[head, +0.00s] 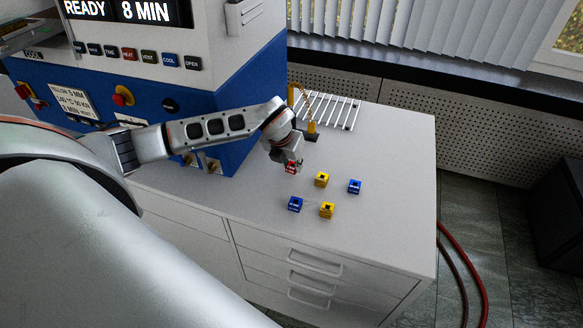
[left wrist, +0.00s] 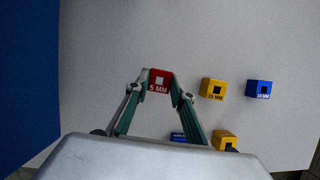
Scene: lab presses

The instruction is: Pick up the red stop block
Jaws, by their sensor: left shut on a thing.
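The red stop block (left wrist: 160,77), marked "5 MM" with a square hole in its top, is between the fingertips of my left gripper (left wrist: 160,86) in the left wrist view. The fingers close on its two sides. In the head view the red block (head: 291,168) shows just under my left gripper (head: 290,163), mostly hidden by it. I cannot tell whether the block touches the bench top or is slightly above it. My right gripper is in neither view.
Two yellow blocks (head: 321,179) (head: 327,210) and two blue blocks (head: 355,186) (head: 295,204) stand close by on the white bench (head: 390,220). A white rack (head: 335,110) lies behind. The blue and white press (head: 225,100) stands at left. The bench's right part is clear.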

